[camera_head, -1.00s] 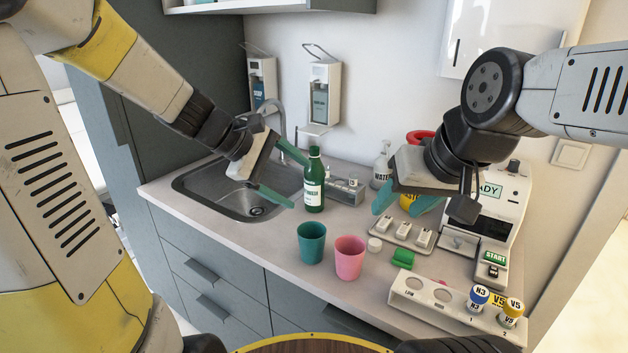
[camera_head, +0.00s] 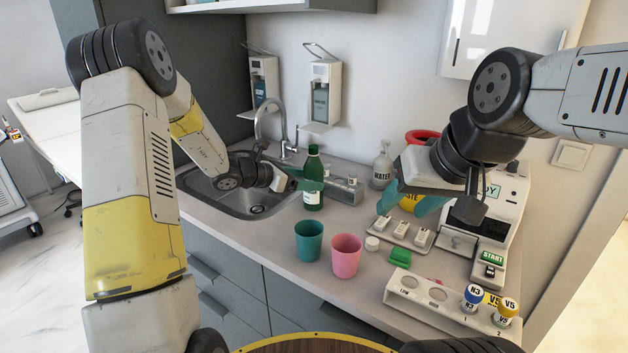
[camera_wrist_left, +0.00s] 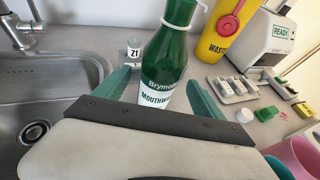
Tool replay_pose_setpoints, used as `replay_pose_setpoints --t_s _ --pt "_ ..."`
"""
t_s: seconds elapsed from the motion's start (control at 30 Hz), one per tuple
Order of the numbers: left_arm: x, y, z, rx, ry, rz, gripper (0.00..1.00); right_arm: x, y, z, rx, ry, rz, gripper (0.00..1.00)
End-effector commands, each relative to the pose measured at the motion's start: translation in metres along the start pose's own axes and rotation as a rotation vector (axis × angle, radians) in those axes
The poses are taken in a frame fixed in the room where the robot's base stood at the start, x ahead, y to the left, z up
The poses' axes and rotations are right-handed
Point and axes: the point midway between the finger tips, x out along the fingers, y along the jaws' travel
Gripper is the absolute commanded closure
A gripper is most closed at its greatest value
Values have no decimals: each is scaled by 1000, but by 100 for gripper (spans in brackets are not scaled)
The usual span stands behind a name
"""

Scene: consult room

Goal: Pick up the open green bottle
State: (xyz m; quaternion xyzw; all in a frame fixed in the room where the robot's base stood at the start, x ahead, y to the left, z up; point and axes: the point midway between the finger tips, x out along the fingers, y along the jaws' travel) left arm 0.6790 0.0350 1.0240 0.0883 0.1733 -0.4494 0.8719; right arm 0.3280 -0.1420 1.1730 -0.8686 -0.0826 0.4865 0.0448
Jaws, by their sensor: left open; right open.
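The green bottle (camera_head: 313,196) stands upright on the counter right of the sink, with a white label reading in part "MOUTHW" in the left wrist view (camera_wrist_left: 176,48). Its top is cut off there, and I cannot tell whether a cap is on. My left gripper (camera_head: 301,178) is open at the bottle, its teal fingers on either side of it. In the left wrist view the left gripper (camera_wrist_left: 158,80) has the bottle between its fingertips, with no clear grip on it. My right gripper (camera_head: 408,199) is open and empty above the counter, right of the bottle.
A teal cup (camera_head: 308,243) and a pink cup (camera_head: 345,258) stand in front of the bottle. A metal box (camera_head: 345,190) is close behind it. The sink (camera_head: 222,197) and faucet (camera_head: 268,118) are left. A white rack (camera_head: 440,300) is front right.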

Motion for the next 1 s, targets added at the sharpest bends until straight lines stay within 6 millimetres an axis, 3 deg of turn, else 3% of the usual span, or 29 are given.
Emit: replay_pose_setpoints --t_s 0.2,0.43,0.8,1.0 --pt "32 1 0 1 1 -2 20 0 0 0 0 0 0 49" --pt "34 1 0 1 1 -1 20 0 0 0 0 0 0 49" --pt "34 1 0 2 1 -1 91 0 0 0 0 0 0 49" --pt "34 1 0 2 0 -1 93 0 0 0 0 0 0 49"
